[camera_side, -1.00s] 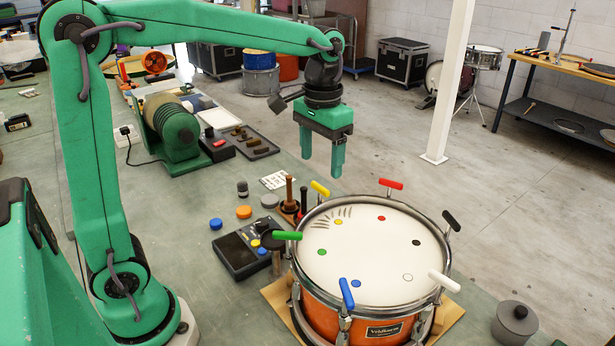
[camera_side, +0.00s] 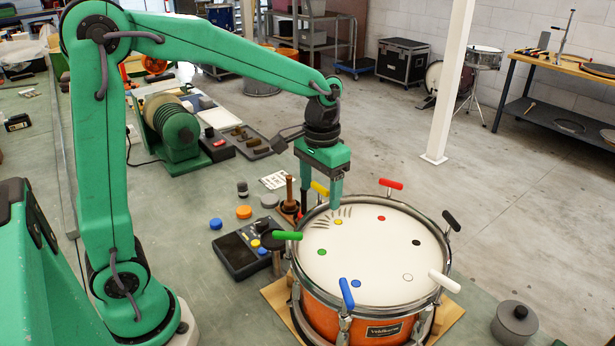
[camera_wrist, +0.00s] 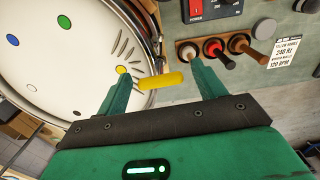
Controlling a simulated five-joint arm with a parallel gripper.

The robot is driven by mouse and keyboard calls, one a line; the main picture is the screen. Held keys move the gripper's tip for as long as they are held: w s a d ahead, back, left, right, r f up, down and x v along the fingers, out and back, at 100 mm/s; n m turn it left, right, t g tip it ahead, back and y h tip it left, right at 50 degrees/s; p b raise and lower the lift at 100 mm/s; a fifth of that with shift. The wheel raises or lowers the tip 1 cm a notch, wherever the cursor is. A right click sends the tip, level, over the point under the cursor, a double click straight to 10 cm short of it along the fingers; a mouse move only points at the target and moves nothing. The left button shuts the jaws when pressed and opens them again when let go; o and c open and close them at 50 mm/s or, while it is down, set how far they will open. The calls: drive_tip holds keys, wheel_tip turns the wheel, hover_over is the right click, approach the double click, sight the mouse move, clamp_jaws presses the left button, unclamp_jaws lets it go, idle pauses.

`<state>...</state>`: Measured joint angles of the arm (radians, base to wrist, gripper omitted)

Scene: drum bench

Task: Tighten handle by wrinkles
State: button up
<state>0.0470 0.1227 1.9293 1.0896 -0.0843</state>
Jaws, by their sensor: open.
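The drum (camera_side: 365,255) has a white head with dark wrinkle marks (camera_side: 334,216) at its upper left edge, beside a yellow dot. The wrinkles also show in the wrist view (camera_wrist: 128,46). The yellow handle (camera_side: 319,188) stands at the rim nearest them. In the wrist view the yellow handle (camera_wrist: 161,81) lies crosswise between my two fingers. My gripper (camera_side: 321,203) is open, pointing down over that rim. In the wrist view my gripper (camera_wrist: 160,66) frames the handle with gaps at its ends; I cannot tell the height between them.
Other rim handles are green (camera_side: 287,235), red (camera_side: 391,184), black (camera_side: 451,220), white (camera_side: 444,282) and blue (camera_side: 346,293). A rack of mallets (camera_wrist: 213,49) stands close beside the drum. A control box (camera_side: 240,252) lies left of it.

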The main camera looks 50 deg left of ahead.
drive_tip(key=c, duration=1)
drive_tip(key=shift+m, duration=0.4)
drive_tip(key=shift+o, duration=0.2)
drive_tip(key=m, duration=0.8)
drive_tip(key=shift+r, duration=0.1)
drive_tip(key=o, duration=1)
drive_tip(key=shift+c, duration=0.2)
